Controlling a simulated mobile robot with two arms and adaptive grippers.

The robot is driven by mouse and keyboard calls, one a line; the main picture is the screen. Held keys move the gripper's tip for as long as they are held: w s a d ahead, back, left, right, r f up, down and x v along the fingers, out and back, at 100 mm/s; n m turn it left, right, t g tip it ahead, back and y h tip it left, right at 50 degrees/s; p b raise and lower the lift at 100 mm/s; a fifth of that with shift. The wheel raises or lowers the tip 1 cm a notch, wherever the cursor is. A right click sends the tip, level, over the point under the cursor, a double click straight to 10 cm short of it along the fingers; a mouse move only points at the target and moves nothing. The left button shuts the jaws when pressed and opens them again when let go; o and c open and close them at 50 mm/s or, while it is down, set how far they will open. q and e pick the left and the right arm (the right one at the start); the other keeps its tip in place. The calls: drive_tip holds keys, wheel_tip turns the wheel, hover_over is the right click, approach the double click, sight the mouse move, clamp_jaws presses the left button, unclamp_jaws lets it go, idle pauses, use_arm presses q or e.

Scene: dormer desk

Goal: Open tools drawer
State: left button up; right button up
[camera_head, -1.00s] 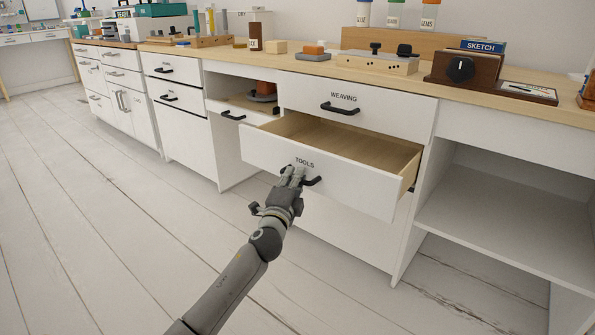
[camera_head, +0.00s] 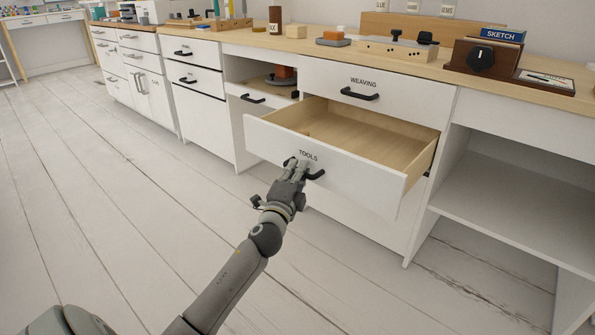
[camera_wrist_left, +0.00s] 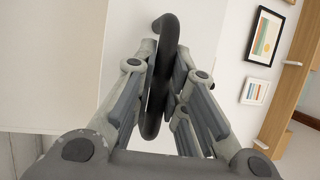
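The tools drawer (camera_head: 345,179) is a white drawer labelled TOOLS, pulled well out from the cabinet below the WEAVING drawer (camera_head: 385,93). My left gripper (camera_head: 296,166) is at the drawer's black handle (camera_head: 316,175), just under the label. In the left wrist view, the fingers of my left gripper (camera_wrist_left: 160,90) lie on both sides of the dark handle (camera_wrist_left: 158,85) and appear closed on it. My right gripper is not in view.
An open white shelf (camera_head: 500,195) stands right of the drawer. The plank floor (camera_head: 110,220) at left is clear.

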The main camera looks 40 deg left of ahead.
use_arm(q)
drive_tip(key=o, duration=0.4)
drive_tip(key=v, duration=1.2)
idle(0.3)
